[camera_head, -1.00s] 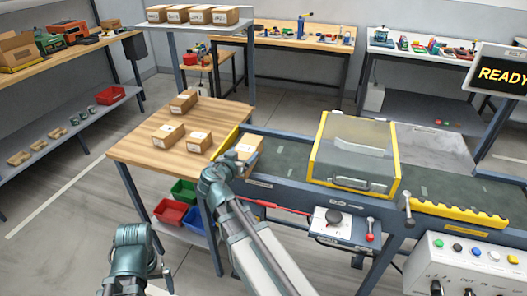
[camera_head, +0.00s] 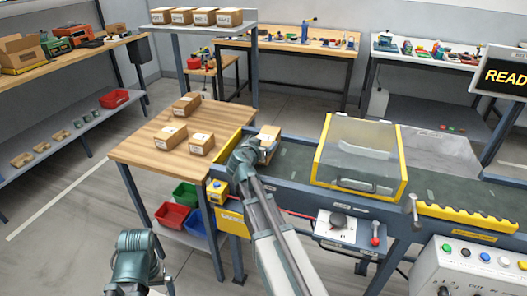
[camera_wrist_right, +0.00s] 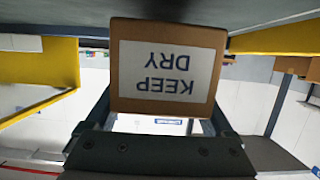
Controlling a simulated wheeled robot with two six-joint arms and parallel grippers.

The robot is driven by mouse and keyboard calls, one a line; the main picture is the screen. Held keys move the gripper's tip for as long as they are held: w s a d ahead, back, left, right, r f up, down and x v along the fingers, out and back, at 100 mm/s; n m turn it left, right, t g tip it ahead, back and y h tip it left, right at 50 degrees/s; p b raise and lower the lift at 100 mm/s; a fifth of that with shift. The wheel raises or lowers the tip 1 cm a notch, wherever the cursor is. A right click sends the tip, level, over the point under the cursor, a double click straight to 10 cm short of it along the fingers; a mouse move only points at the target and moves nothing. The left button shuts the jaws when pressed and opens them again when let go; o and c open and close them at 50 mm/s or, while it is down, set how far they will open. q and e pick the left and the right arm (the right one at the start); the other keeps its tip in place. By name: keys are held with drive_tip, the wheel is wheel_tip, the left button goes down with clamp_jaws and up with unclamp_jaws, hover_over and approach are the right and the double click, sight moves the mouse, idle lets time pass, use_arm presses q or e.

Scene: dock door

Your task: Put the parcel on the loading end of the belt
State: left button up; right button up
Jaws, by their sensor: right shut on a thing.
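The parcel is a small brown carton (camera_head: 269,133) at the left end of the belt (camera_head: 294,160), just right of its yellow end frame. My right gripper (camera_head: 265,150) is shut on it. In the right wrist view, the parcel (camera_wrist_right: 168,103) sits between the two fingers, with a white "KEEP DRY" label that reads upside down. The belt surface is close to the parcel there; I cannot tell whether they touch. My left arm is at the lower left of the head view; its jaw opening cannot be made out.
A wooden table (camera_head: 147,150) with several cartons adjoins the belt's left end. A clear yellow-framed hood (camera_head: 358,150) covers the belt further right. The belt between parcel and hood is clear.

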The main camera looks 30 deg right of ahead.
use_arm(q)
drive_tip(key=shift+f+b, duration=0.75)
drive_tip(key=shift+f, duration=0.45)
use_arm(e)
drive_tip(key=shift+f, duration=1.2)
drive_tip(key=shift+f, duration=0.2)
drive_tip(key=o, duration=1.6)
drive_tip(key=shift+r, duration=0.1)
drive_tip(key=shift+c, duration=0.2)
use_arm(q)
drive_tip(key=shift+f, duration=0.15)
use_arm(e)
drive_tip(key=shift+s+a+r, duration=0.1)
drive_tip(key=shift+r, duration=0.15)
use_arm(q)
wheel_tip(320, 180, up, 4)
drive_tip(key=p, duration=0.3)
use_arm(e)
drive_tip(key=v, duration=1.1)
drive_tip(key=shift+s+a, duration=0.25)
use_arm(q)
drive_tip(key=shift+f, duration=0.1)
